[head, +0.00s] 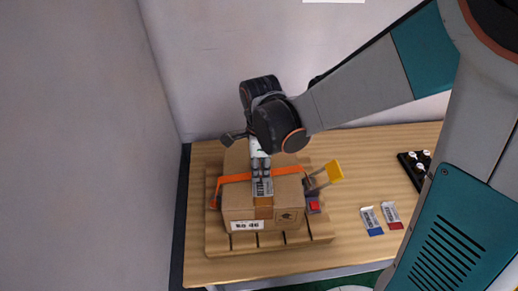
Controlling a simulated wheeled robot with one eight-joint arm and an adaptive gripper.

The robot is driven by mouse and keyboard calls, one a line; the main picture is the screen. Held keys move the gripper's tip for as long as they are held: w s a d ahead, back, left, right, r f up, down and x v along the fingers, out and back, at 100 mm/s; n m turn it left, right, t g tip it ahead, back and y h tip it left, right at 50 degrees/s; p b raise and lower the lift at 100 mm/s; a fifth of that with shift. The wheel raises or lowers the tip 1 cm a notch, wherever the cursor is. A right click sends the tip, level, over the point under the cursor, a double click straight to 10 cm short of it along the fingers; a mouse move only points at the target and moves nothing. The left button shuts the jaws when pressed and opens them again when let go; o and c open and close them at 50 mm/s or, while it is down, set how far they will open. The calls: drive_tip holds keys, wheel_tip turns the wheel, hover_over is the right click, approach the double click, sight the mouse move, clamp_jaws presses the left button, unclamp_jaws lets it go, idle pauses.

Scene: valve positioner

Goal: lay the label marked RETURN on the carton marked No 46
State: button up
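The brown carton (237,208) has a white plate reading what looks like No 46 (247,225) on its front. It sits on a wooden pallet (217,238), with an orange strap (235,178) across its top. My gripper (261,175) points down over the middle of the carton's top, its two fingers close together. A label (262,187) with a barcode shows right below the fingertips, at the carton's top. I cannot tell whether the fingers grip it or whether it lies flat. Its wording is too small to read.
Two more labels lie on the wooden table (345,250) to the right, one blue-ended (371,221) and one red-ended (392,215). A yellow-ended item (334,171) and a red item (313,207) are beside the carton. A black tray (413,168) stands further right.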

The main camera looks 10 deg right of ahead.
wheel_tip(320, 180, up, 11)
drive_tip(key=s+d+f+n+t+b, duration=0.7)
drive_tip(key=d+n+b, duration=0.5)
drive_tip(key=n, duration=0.7)
drive_tip(key=shift+s+f+b, duration=0.85)
drive_tip(key=shift+s+f, duration=0.35)
drive_tip(key=shift+s, duration=0.4)
